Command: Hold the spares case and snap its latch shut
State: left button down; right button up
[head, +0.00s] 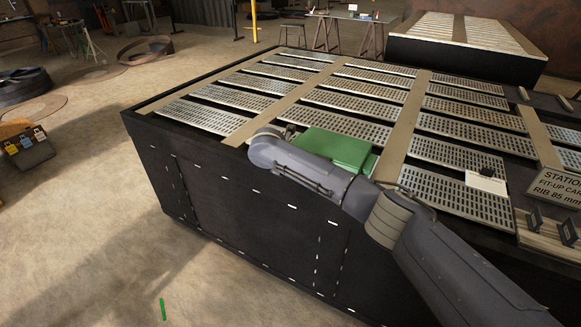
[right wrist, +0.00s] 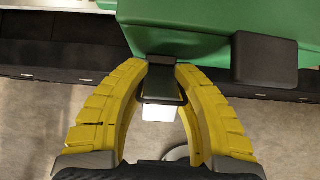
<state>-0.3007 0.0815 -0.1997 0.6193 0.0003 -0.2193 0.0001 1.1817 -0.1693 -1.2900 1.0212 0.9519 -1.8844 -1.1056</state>
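The green spares case (head: 335,148) lies on the slatted table top, partly hidden behind my right arm in the head view. In the right wrist view the green case (right wrist: 200,18) fills the top. A dark narrow fitting (right wrist: 163,82) with a pale end projects from its front edge; I cannot tell if it is the latch or a handle. My right gripper (right wrist: 163,66) has its yellow fingers drawn in on both sides of this fitting, and they appear to touch it. A black block (right wrist: 265,60) sits on the case front to the right. My left gripper is not in view.
The dark-sided table (head: 240,215) has perforated slats, mostly clear. A sign (head: 557,188), a white card (head: 486,182) and a wooden stand (head: 550,225) with dark brackets are at right. A green stick (head: 162,309) lies on the floor.

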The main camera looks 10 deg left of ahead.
jog(key=shift+v, duration=2.1)
jog(key=o, duration=0.5)
jog(key=shift+a, duration=0.1)
jog(key=shift+o, duration=0.9)
jog(key=shift+s+r+n, duration=0.1)
jog(key=shift+r+n, duration=0.15)
jog(key=shift+n, duration=0.05)
jog(key=s+a+r+n+g, duration=0.1)
jog(key=s+a+r+n, duration=0.2)
jog(key=n, duration=0.6)
jog(key=s+r+n, duration=0.3)
jog(key=r+n, duration=0.2)
jog(key=n, duration=0.3)
jog(key=x, duration=1.1)
jog(key=shift+w+a+f, duration=0.1)
jog(key=shift+w+f, duration=0.05)
jog(key=shift+f, duration=0.1)
